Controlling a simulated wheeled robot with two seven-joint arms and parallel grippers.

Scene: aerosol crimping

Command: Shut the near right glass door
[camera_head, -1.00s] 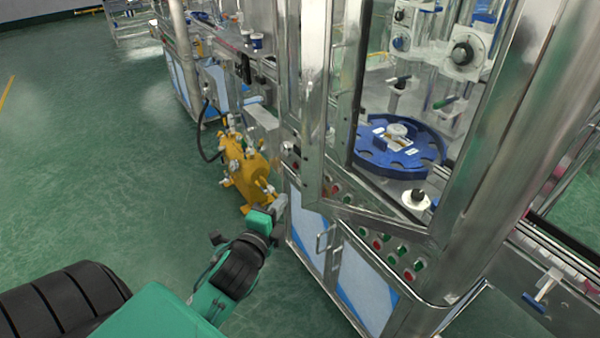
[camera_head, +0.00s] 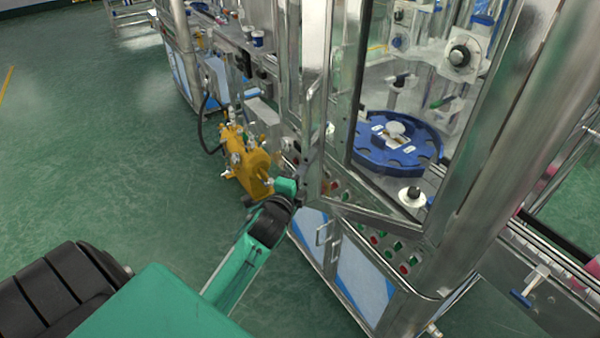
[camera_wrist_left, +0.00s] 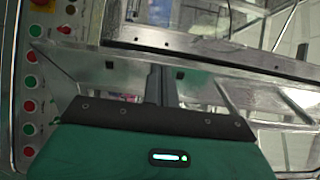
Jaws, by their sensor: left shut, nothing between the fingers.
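The near right glass door (camera_head: 338,120) is a clear pane in a shiny metal frame. It stands ajar, swung out from the machine, with its handle edge at the left and its lower edge above the button panel. A bar handle (camera_head: 309,118) runs along that edge. My left gripper (camera_head: 302,182) is shut and empty beside the door's lower left corner. In the left wrist view its fingers (camera_wrist_left: 161,84) lie together close to metal framing. I cannot tell whether they touch the door. My right gripper is not in view.
Inside the machine is a blue turntable (camera_head: 398,158). Green floor is free further left.

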